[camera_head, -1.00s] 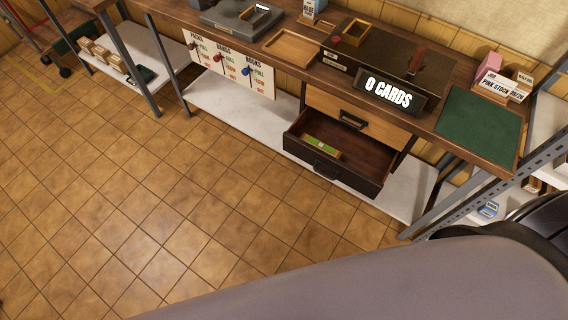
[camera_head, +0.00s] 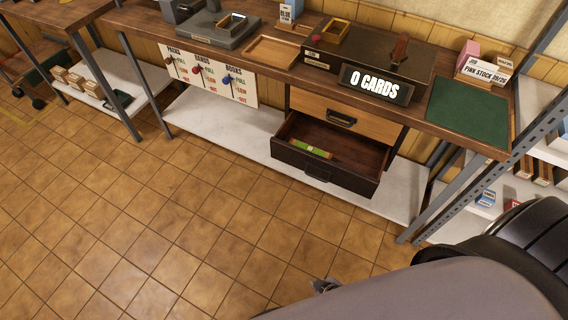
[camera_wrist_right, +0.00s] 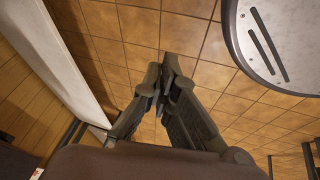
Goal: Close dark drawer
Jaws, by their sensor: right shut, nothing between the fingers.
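The dark drawer (camera_head: 318,172) stands pulled out below the bench, under a light wooden drawer (camera_head: 345,118) that is shut. A green and yellow item (camera_head: 312,148) lies inside the dark drawer. My right gripper (camera_head: 326,285) just shows at the bottom of the head view, over the floor and in front of the drawer, apart from it. In the right wrist view my right gripper (camera_wrist_right: 166,88) has its fingertips together, with nothing held, above the tiles. My left gripper is not in view.
The wooden bench (camera_head: 225,62) holds a "0 CARDS" sign (camera_head: 377,85), a green mat (camera_head: 468,112) and a wooden tray (camera_head: 271,51). A white lower shelf (camera_head: 222,118) runs beneath. A metal rack (camera_head: 490,175) stands at right. The tiled floor before the drawer is clear.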

